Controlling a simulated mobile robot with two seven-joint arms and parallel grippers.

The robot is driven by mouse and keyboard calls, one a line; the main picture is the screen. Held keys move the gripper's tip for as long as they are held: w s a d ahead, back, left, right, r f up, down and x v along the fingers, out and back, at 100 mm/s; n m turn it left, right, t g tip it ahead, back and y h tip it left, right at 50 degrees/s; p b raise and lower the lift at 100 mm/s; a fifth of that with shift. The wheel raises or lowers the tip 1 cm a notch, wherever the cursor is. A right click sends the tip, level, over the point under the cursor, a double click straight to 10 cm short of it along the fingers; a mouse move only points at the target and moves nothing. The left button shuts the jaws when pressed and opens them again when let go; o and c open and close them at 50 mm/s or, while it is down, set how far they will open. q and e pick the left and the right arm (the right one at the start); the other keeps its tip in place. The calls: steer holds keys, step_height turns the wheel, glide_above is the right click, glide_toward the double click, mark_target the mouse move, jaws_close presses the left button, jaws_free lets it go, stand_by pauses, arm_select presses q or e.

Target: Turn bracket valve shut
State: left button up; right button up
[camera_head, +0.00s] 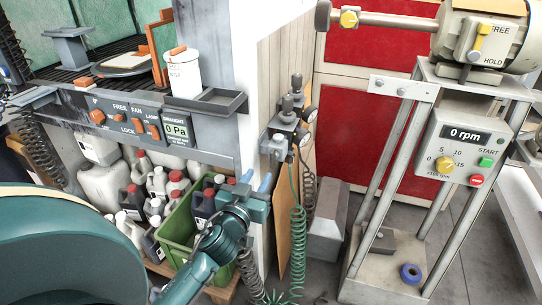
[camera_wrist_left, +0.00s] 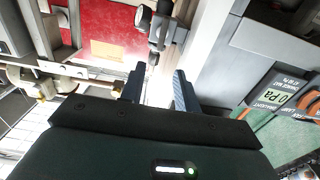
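The bracket valve assembly (camera_head: 288,125) is mounted on the end of the pale wall panel, with dark knobs, round gauges and hoses hanging below it. It also shows at the top of the left wrist view (camera_wrist_left: 166,28), beyond the fingers. Which way its handle is set is too small to tell. My left gripper (camera_head: 256,181) is below and to the left of the valve in the head view, apart from it. In the left wrist view its two blue-grey fingers (camera_wrist_left: 158,90) are spread with nothing between them. My right gripper is in neither view.
A control panel (camera_head: 125,122) with orange knobs and a grey ledge (camera_head: 205,103) lie left of the valve. A green crate (camera_head: 178,232) with bottles stands below. Green coiled hose (camera_head: 298,245) hangs under the valve. A motor stand (camera_head: 385,190) is at right.

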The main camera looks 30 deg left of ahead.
mark_target(271, 155)
arm_select(q)
steer(key=x, duration=1)
steer(key=shift+w, duration=0.1)
jaws_close()
